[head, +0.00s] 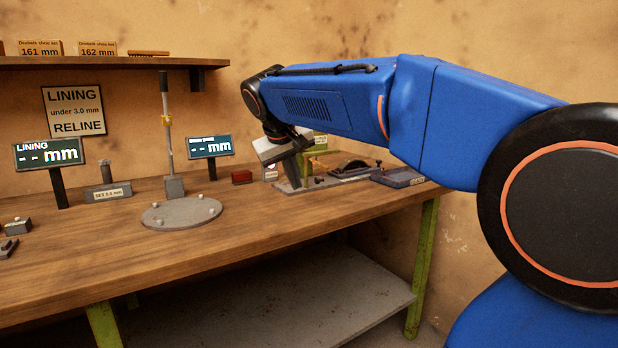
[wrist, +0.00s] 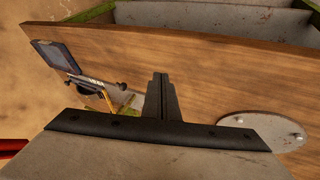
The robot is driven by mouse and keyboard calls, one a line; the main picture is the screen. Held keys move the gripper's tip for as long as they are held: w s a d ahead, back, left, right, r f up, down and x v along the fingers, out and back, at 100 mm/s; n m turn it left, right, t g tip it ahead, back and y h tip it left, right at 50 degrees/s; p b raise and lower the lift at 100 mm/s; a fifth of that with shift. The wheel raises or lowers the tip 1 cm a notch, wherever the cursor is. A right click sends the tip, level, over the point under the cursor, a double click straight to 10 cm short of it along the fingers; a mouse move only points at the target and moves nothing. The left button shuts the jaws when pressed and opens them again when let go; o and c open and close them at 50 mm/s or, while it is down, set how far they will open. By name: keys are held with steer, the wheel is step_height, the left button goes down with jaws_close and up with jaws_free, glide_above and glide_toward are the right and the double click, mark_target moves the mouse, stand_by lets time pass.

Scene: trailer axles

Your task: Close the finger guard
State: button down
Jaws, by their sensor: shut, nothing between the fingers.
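My gripper (head: 293,182) is over the right part of the bench, fingers pointing down. In the wrist view its fingers (wrist: 160,80) are together with nothing between them. Just beyond it in the head view stands a small machine on a pale base plate (head: 290,187), with a yellow-green frame (head: 318,146). The wrist view shows a yellow part (wrist: 126,103) left of the fingers, partly hidden by my gripper body. I cannot tell which part is the finger guard or how far open it is.
The wooden bench (head: 110,262) carries a round grey plate (head: 182,213), a post with a tall lever (head: 168,130), two mm displays (head: 48,153) and a red block (head: 242,177). A dark tray (head: 398,177) lies at the right end. The bench front middle is clear.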

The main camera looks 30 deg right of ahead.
steer(key=w+d+r+h, duration=0.1)
steer(key=w+d+r, duration=0.1)
steer(key=w+r, duration=0.35)
steer(key=shift+m, duration=0.3)
steer(key=x, duration=0.7)
steer(key=w+x, duration=0.1)
steer(key=x, duration=0.3)
steer(key=shift+w+a+f, duration=0.15)
steer(key=shift+a+f, duration=0.05)
steer(key=shift+d+r, duration=0.15)
steer(key=shift+d, duration=1.8)
